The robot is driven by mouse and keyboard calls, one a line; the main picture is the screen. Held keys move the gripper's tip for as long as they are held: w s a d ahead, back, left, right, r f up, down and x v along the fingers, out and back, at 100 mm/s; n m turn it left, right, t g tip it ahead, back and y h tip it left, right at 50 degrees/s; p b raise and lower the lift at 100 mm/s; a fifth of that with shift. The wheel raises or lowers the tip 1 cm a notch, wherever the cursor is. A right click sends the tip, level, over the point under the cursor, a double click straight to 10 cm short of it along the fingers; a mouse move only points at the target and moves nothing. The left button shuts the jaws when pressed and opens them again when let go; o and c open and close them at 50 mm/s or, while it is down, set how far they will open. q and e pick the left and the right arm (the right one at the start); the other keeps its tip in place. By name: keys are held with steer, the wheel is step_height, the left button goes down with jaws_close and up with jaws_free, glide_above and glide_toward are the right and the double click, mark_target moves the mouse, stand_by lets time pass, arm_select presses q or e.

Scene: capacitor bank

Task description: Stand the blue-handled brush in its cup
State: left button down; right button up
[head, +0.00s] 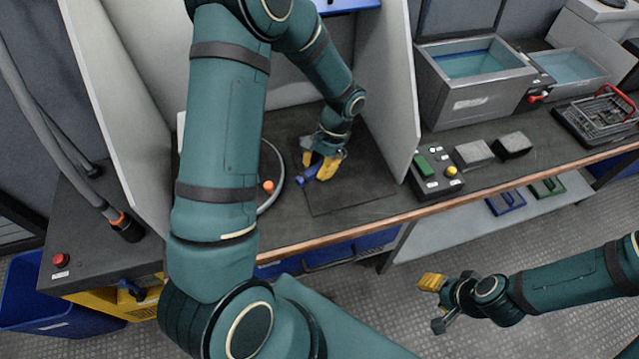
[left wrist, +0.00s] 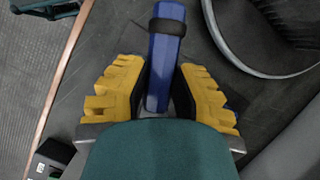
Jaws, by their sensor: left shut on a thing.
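The blue-handled brush shows as a blue handle with a black band (left wrist: 166,50) in the left wrist view. It also shows as a small blue piece in the head view (head: 307,181). My left gripper (head: 322,168) is low over the dark bench mat inside the booth. In the left wrist view its yellow fingers (left wrist: 160,80) are shut on either side of the handle. The brush's bristles are not clearly visible. I cannot make out the cup. My right gripper (head: 433,300) hangs over the floor, away from the bench; its jaw opening is unclear.
Pale panels wall the booth, with the right panel (head: 385,90) beside my left gripper. A round rim (head: 274,190) and an orange knob (head: 268,186) lie left of the gripper. A button box (head: 436,172) and a water tank (head: 475,85) stand outside the right panel.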

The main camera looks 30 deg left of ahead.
mark_target(315, 195)
arm_select(q)
step_height(315, 195, down, 9)
steer(key=shift+f+b, duration=0.1)
steer(key=shift+b, duration=0.9)
steer(key=shift+f, duration=0.1)
steer(key=c, duration=0.9)
jaws_free()
steer(key=shift+r, duration=0.2)
